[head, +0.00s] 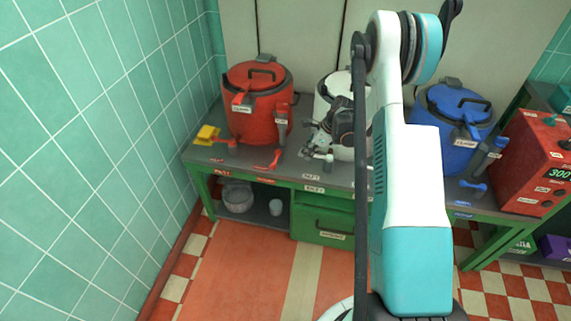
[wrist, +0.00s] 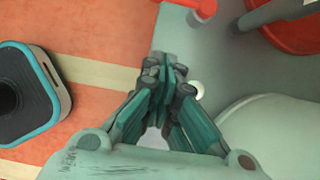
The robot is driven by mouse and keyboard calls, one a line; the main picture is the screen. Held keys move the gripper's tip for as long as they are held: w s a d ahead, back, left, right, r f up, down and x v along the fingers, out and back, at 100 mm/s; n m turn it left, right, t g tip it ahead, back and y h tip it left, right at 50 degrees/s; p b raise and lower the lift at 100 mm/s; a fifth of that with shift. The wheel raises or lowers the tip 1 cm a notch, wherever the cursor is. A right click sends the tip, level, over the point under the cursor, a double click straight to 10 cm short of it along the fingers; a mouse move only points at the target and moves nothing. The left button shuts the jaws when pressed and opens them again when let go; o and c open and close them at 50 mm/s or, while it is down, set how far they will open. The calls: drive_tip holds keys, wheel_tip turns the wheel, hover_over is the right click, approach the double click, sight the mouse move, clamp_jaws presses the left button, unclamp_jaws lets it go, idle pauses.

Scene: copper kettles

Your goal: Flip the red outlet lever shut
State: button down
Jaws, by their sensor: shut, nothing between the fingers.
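The red kettle (head: 255,118) stands on the grey bench at the left, lid on. A small red lever (head: 275,159) sticks out low at its front right, near the bench's front edge. A red lever part (wrist: 200,8) shows at the top of that view, cut off by the frame.
The white kettle (head: 326,95) stands behind my gripper, partly hidden by it. The blue kettle (head: 450,125) and a red box (head: 535,165) are to the right. A yellow object (head: 207,134) sits at the bench's left end. The floor in front is clear.

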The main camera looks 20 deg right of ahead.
sight(276, 159)
drive_tip(key=b+x, duration=0.4)
drive_tip(key=x, duration=0.6)
drive_tip(key=shift+f, duration=0.15)
drive_tip(key=shift+w+a+r+b, duration=0.25)
drive_tip(key=shift+w+a, duration=0.15)
drive_tip(key=shift+a, duration=0.1)
drive_tip(key=shift+w+a+r+b, duration=0.1)
drive_tip(key=shift+w+a+b, duration=0.15)
drive_tip(key=shift+w+a, duration=0.2)
drive_tip(key=shift+w+a+r, duration=0.25)
drive_tip(key=shift+w+a, duration=0.15)
drive_tip(key=shift+a, duration=0.25)
